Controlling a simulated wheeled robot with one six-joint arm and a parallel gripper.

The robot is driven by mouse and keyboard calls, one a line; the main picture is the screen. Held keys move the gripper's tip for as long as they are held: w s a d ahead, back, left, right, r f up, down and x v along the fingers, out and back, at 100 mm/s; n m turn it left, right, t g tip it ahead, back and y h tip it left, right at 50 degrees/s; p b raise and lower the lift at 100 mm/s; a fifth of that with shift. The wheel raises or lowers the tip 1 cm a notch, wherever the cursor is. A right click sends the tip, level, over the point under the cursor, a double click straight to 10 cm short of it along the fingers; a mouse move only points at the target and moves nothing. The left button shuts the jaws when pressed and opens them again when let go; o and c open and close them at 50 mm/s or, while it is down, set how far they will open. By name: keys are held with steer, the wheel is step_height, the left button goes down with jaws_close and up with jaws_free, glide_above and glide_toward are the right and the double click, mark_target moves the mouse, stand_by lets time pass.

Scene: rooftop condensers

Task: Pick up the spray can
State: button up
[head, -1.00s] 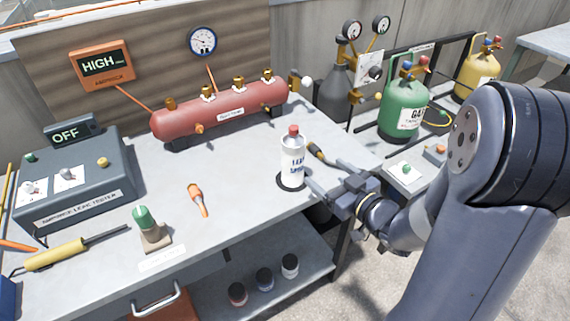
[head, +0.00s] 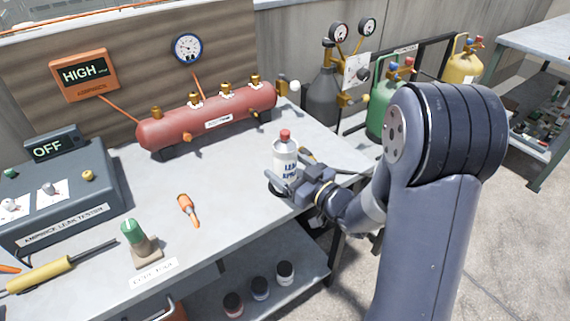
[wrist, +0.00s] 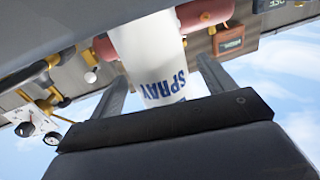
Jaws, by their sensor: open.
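The spray can (head: 285,148) is white with a red cap and blue lettering. In the wrist view the can (wrist: 150,55) appears upside down between the two spread fingers of my gripper (wrist: 162,82). Gaps show beside the can there, so the jaws are not closed on it.
The bench (head: 235,185) holds a red manifold (head: 210,118), a grey leak tester (head: 60,195), an orange-handled tool (head: 188,210) and a green-topped item (head: 135,235). Gas cylinders (head: 380,108) stand to the right. Small jars (head: 260,288) sit on the lower shelf.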

steer(key=shift+x, duration=1.4)
steer(key=shift+c, duration=0.4)
